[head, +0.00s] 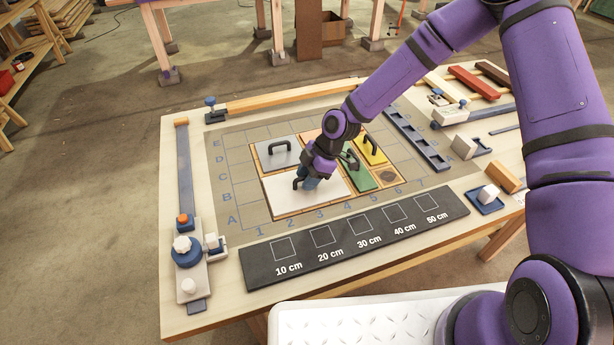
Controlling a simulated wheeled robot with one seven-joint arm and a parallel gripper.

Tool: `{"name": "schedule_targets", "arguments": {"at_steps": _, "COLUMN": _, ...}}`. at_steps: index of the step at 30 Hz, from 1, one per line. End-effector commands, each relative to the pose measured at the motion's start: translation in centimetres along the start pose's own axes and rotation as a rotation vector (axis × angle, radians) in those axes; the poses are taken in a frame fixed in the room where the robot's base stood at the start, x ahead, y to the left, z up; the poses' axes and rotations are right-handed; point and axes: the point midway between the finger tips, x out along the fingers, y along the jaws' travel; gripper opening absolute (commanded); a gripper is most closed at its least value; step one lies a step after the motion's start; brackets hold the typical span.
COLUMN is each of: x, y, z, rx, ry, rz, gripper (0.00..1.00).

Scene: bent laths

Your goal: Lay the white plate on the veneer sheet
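The white plate (290,203) appears flat over the lower left part of the veneer sheet (392,184); I cannot tell whether it touches the sheet. Part of its dark handle shows at my gripper. My gripper (306,184) is low over the plate, at this handle. Its fingers are small and partly hidden, so I cannot tell whether they are shut on the handle. A grey plate (266,156), a green plate (359,181) and a yellow plate (374,157), each with a handle, also lie on the sheet. A dark knot (388,177) shows at the sheet's lower right.
The sheet lies on a lettered and numbered grid mat (237,183) on the workbench (185,130). A black board with length marks (340,242) lies in front. A blue slotted rail (417,138) is to the right, and a clamp jig (186,255) at the left.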

Motion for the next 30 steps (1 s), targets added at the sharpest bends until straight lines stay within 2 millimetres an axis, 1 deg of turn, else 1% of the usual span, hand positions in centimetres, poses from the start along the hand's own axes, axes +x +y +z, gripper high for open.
{"name": "schedule_targets", "arguments": {"at_steps": 8, "x": -0.1, "y": 0.0, "z": -0.1, "rx": 0.000, "ry": 0.000, "rz": 0.000, "gripper": 0.40}}
{"name": "schedule_targets", "arguments": {"at_steps": 11, "x": -0.7, "y": 0.1, "z": -0.1, "rx": 0.000, "ry": 0.000, "rz": 0.002, "gripper": 0.40}}
{"name": "schedule_targets", "arguments": {"at_steps": 14, "x": -1.9, "y": 0.1, "z": -0.1, "rx": 0.001, "ry": 0.000, "rz": 0.004, "gripper": 0.40}}
{"name": "schedule_targets", "arguments": {"at_steps": 24, "x": -8.6, "y": 0.1, "z": 0.0, "rx": 0.003, "ry": 0.000, "rz": 0.004, "gripper": 0.40}}
{"name": "schedule_targets", "arguments": {"at_steps": 27, "x": -10.2, "y": 0.1, "z": 0.0, "rx": 0.002, "ry": 0.000, "rz": 0.004, "gripper": 0.40}}
{"name": "schedule_targets", "arguments": {"at_steps": 30, "x": -11.3, "y": 0.1, "z": -0.1, "rx": 0.001, "ry": 0.000, "rz": 0.002, "gripper": 0.40}}
